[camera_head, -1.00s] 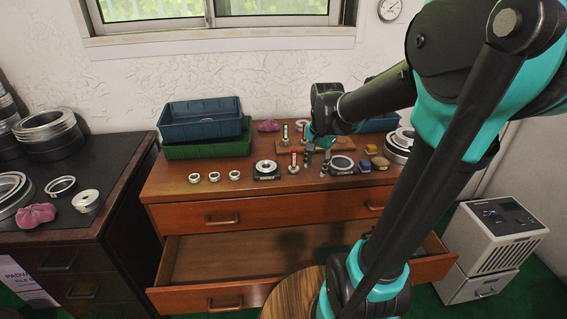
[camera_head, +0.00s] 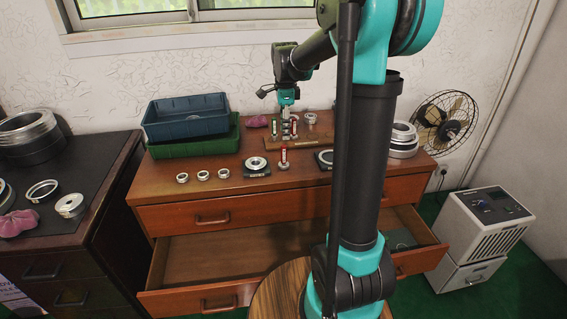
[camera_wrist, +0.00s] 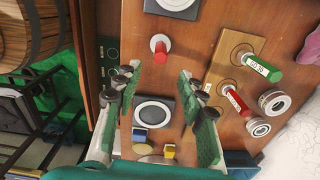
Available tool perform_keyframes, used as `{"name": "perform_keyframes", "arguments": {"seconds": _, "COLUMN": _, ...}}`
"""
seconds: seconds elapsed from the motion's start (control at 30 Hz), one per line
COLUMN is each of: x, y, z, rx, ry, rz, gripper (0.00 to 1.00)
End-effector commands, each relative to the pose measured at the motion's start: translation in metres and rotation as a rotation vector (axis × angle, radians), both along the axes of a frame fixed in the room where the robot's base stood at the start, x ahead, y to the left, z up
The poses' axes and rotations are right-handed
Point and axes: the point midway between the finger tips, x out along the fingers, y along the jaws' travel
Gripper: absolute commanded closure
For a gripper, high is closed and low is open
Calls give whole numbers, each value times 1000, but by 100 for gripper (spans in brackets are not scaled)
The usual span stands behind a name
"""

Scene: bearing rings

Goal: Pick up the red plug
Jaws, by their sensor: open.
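A red plug (camera_head: 284,156) stands upright on a pale round base near the front of the dresser top. It also shows in the wrist view (camera_wrist: 161,54), above and apart from my fingers. A second red plug (camera_wrist: 237,102), with a label, stands on a wooden board beside a labelled green plug (camera_wrist: 263,68). In the head view they are the board's red plug (camera_head: 294,127) and green plug (camera_head: 275,127). My gripper (camera_head: 286,112) points down over the board area. In the wrist view its fingers (camera_wrist: 163,98) are spread, with nothing held between them.
Blue and green bins (camera_head: 190,118) stand at the back left. Small rings (camera_head: 203,175) and a dark square mount with a ring (camera_head: 257,166) lie along the front. The dresser drawer (camera_head: 245,255) is open. My arm hides part of the right side.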

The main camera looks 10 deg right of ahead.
Motion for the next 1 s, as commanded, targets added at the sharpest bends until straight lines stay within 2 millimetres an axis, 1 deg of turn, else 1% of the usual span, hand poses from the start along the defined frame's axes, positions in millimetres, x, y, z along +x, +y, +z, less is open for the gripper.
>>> {"name": "perform_keyframes", "arguments": {"seconds": 0.03, "x": 0, "y": 0, "z": -11, "rx": 0, "ry": 0, "rz": 0, "gripper": 60}}
{"name": "perform_keyframes", "arguments": {"seconds": 0.1, "x": 0, "y": 0, "z": -25, "rx": 0, "ry": 0, "rz": 1, "gripper": 60}}
{"name": "perform_keyframes", "arguments": {"seconds": 0.2, "x": 0, "y": 0, "z": -43, "rx": 0, "ry": 0, "rz": 1, "gripper": 60}}
{"name": "perform_keyframes", "arguments": {"seconds": 0.3, "x": 0, "y": 0, "z": -57, "rx": 0, "ry": 0, "rz": 1, "gripper": 60}}
{"name": "perform_keyframes", "arguments": {"seconds": 0.57, "x": 0, "y": 0, "z": -74, "rx": 0, "ry": 0, "rz": 1, "gripper": 60}}
{"name": "perform_keyframes", "arguments": {"seconds": 0.8, "x": 1, "y": 2, "z": -107, "rx": 0, "ry": -1, "rz": 1, "gripper": 60}}
{"name": "perform_keyframes", "arguments": {"seconds": 0.9, "x": 1, "y": 2, "z": -116, "rx": 0, "ry": -1, "rz": 1, "gripper": 60}}
{"name": "perform_keyframes", "arguments": {"seconds": 1.0, "x": 0, "y": 2, "z": -120, "rx": 0, "ry": -1, "rz": 1, "gripper": 60}}
